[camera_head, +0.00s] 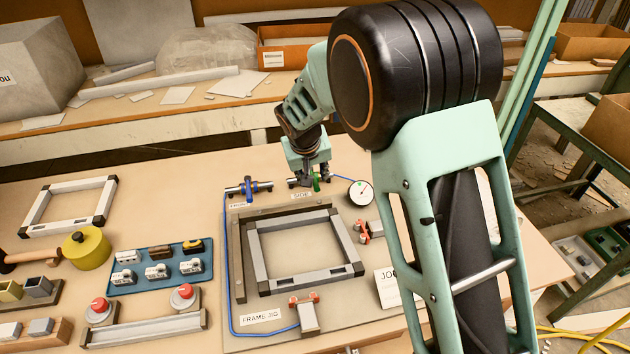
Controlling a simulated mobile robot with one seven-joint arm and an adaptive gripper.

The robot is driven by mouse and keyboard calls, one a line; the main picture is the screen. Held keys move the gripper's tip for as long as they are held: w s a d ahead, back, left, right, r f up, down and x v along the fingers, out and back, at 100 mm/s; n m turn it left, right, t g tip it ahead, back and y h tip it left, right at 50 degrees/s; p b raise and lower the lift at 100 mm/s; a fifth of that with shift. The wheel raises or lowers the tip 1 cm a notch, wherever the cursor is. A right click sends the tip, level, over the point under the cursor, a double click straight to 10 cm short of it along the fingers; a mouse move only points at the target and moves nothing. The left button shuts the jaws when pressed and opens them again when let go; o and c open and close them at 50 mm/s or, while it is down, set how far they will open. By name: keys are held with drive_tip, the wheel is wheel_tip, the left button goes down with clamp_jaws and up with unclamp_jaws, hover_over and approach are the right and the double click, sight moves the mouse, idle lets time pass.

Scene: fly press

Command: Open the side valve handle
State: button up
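The side valve (302,183) sits at the back of the jig board, behind a small label that seems to read SIDE. Its green handle (316,182) stands up at the valve's right part. My gripper (309,176) points down from the back, right over this valve. Its fingertips are at or beside the green handle and partly hide the valve. The fingers are too small to tell whether they touch or grip the handle. A second valve with a blue handle (249,187) stands to the left, with its own label.
A round gauge (361,193) stands just right of the side valve. A grey frame (302,250) lies in the jig in front. Red-tipped clamps (363,231) stand at its right and front. My arm covers the right side of the view.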

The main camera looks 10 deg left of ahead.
sight(315, 183)
drive_tip(key=shift+x, duration=1.95)
drive_tip(key=shift+c, duration=0.3)
clamp_jaws()
